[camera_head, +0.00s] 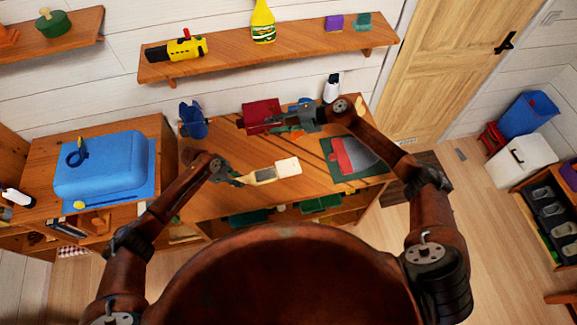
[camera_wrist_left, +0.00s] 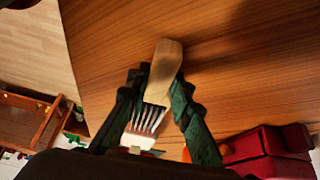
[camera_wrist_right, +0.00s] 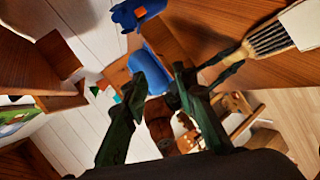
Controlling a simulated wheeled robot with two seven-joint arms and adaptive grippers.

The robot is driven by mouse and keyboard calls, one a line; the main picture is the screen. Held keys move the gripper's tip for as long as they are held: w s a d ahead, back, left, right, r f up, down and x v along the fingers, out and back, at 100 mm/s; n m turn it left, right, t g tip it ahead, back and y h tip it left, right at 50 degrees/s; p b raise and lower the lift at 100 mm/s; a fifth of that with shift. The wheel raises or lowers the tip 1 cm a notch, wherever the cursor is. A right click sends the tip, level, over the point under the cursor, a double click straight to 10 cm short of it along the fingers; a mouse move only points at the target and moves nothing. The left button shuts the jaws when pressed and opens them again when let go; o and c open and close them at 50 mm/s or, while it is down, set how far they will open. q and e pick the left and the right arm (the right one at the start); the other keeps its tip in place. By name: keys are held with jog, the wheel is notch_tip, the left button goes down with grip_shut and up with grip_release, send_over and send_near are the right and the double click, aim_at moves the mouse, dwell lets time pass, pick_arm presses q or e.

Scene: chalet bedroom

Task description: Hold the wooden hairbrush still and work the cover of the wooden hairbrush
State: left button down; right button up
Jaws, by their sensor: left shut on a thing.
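The wooden hairbrush (camera_head: 262,176) is held over the wooden table, its pale handle toward my left gripper (camera_head: 230,177). In the left wrist view, the handle (camera_wrist_left: 165,62) lies between the fingers of my left gripper, which is shut on it. Bristles show beside the handle, and the white cover (camera_head: 288,166) is at the bristle end, away from my left gripper. The bristles and cover also show at the upper right of the right wrist view (camera_wrist_right: 303,22). My right gripper (camera_wrist_right: 160,68) is open and empty, above and behind the brush, apart from it.
A red box (camera_head: 262,107) stands behind my right gripper on the table (camera_head: 215,203). A blue object (camera_head: 193,120) stands at the back left and a white bottle (camera_head: 331,90) at the back right. A dark green mat (camera_head: 340,172) with a red-and-grey item lies at the right.

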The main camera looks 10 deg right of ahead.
jog(key=s+a+f+n+g+h, duration=0.3)
jog(key=s+f+n, duration=0.1)
jog(key=s, duration=0.2)
jog(key=n+h, duration=0.4)
jog(key=h, duration=0.5)
send_near(294, 162)
jog(key=shift+w+d+f, duration=0.1)
jog(key=shift+w+f, duration=0.1)
jog(key=shift+f, duration=1.35)
jog(key=shift+w+a+f, duration=0.1)
jog(key=shift+w+f, duration=0.1)
jog(key=shift+f, duration=1.35)
jog(key=shift+w+d+f, duration=0.1)
jog(key=shift+w+f, duration=0.1)
jog(key=shift+f, duration=1.3)
jog(key=shift+c, duration=0.3)
grip_shut()
